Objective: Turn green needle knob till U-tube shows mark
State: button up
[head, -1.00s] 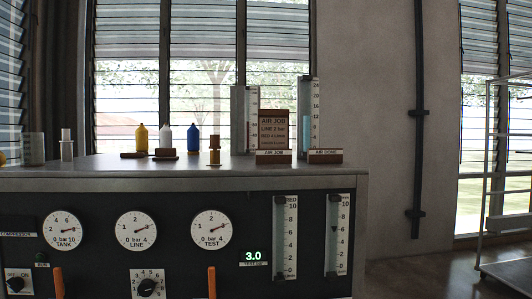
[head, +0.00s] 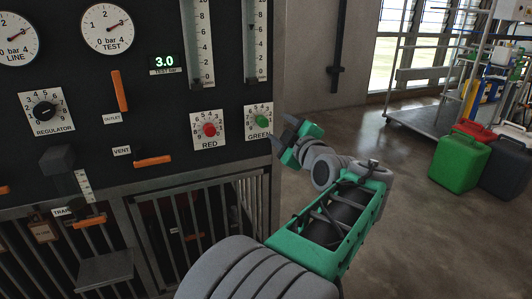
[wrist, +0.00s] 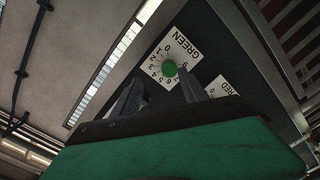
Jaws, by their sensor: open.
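The green needle knob (head: 262,121) is on a white dial plate marked GREEN, low on the right of the black panel; in the wrist view the knob (wrist: 169,68) shows beyond the fingers. My gripper (head: 282,132) is open and empty, just right of the knob and pointing toward it. In the wrist view its fingers (wrist: 164,84) are spread on either side below the knob, and no contact is visible. A vertical scaled tube (head: 262,45) is above the green knob, its top cut off. The bench-top tubes are out of view now.
The red knob (head: 210,130) sits left of the green one. Orange levers marked OUTLET (head: 119,91) and VENT (head: 153,161) are farther left. The TEST display (head: 166,62) reads 3.0. Open floor lies right, with a green can (head: 459,162) and a trolley beyond.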

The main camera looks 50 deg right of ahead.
aim_at(264, 123)
jog(key=w+n+p, duration=0.1)
jog(key=w+n, duration=0.1)
jog(key=w+d+f+n+p, duration=0.1)
jog(key=w+n, duration=0.1)
jog(key=n, duration=0.1)
jog(key=w+d+n+p, duration=0.1)
jog(key=w+n, duration=0.1)
jog(key=w, duration=0.1)
jog(key=shift+d+f, duration=0.15)
jog(key=shift+d, duration=0.05)
jog(key=shift+w+f+b, duration=0.1)
jog(key=shift+w+b, duration=0.1)
jog(key=shift+b, duration=0.15)
jog(key=shift+w+d, duration=0.15)
jog(key=shift+c, duration=0.3)
grip_shut()
dwell(1.0)
